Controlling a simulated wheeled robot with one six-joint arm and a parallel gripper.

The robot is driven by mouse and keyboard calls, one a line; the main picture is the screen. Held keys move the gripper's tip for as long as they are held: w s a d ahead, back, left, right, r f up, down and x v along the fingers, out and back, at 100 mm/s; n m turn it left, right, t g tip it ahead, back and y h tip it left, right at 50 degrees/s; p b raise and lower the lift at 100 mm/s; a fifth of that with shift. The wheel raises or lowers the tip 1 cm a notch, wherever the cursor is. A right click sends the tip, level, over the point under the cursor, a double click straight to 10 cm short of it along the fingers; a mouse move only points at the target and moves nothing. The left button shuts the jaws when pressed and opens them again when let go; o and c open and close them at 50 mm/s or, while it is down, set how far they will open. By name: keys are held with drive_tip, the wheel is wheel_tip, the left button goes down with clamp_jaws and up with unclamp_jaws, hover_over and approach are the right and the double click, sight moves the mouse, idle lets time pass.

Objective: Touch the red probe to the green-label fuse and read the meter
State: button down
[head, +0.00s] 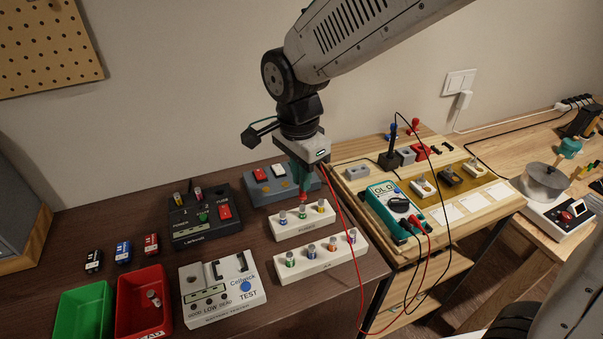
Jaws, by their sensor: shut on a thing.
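My gripper (300,174) is shut on the red probe (303,195) and holds it upright over the back white fuse block (302,229). The probe's lower end is at or just above the middle fuse (302,212), which seems to bear a green label; I cannot tell whether they touch. One fuse stands on each side of it in the block. The teal meter (393,209) lies on the wooden board at right, and its display (381,190) seems to read "OL". A red lead (345,205) hangs from the gripper and loops to the meter.
A front white block (320,264) holds several coloured cells. A grey-white cell tester (222,290), a green bin (83,312) and a red bin (143,300) stand at front left. A black charger (200,215) and a blue-grey box (275,187) stand behind.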

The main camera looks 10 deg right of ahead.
drive_tip(key=shift+f, duration=0.65)
idle(2.9)
drive_tip(key=shift+r, duration=3.05)
